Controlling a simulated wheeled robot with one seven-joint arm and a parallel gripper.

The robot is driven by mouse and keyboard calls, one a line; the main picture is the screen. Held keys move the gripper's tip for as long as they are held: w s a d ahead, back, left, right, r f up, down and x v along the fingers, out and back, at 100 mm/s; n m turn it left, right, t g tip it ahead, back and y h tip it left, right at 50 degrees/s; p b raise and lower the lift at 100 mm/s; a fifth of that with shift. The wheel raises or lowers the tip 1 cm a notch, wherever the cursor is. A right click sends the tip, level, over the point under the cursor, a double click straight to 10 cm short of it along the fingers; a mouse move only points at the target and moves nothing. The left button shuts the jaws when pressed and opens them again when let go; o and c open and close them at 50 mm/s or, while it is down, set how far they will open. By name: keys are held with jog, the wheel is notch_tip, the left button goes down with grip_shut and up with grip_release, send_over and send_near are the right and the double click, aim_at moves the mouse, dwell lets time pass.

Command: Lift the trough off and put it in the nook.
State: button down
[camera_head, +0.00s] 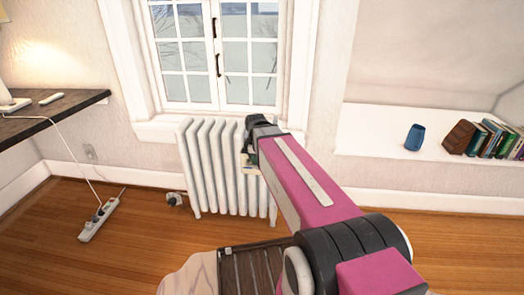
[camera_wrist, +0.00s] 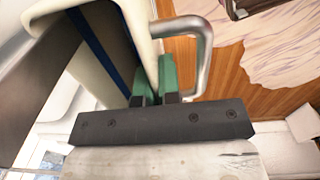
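The trough (camera_wrist: 140,22) is a cream, round-edged container with a metal handle (camera_wrist: 206,50) on its side, large in the wrist view. In the head view a small pale part of it (camera_head: 250,169) shows under my gripper (camera_head: 250,147), at the right end of the white radiator (camera_head: 205,165). In the wrist view the green fingers of my gripper (camera_wrist: 156,85) are close together on either side of the trough's wall, beside the handle. I cannot tell whether the trough rests on the radiator. The nook (camera_head: 375,145) is a white recess at the right, under the sloped ceiling.
A blue cup (camera_head: 414,137) and a row of books (camera_head: 492,139) with a wooden bookend (camera_head: 459,137) stand in the nook; its left part is clear. A dark slatted piece (camera_head: 250,268) lies low in front. A power strip (camera_head: 98,220) is on the floor at left.

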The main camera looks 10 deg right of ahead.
jog(key=shift+s+a, duration=0.2)
jog(key=shift+s, duration=0.5)
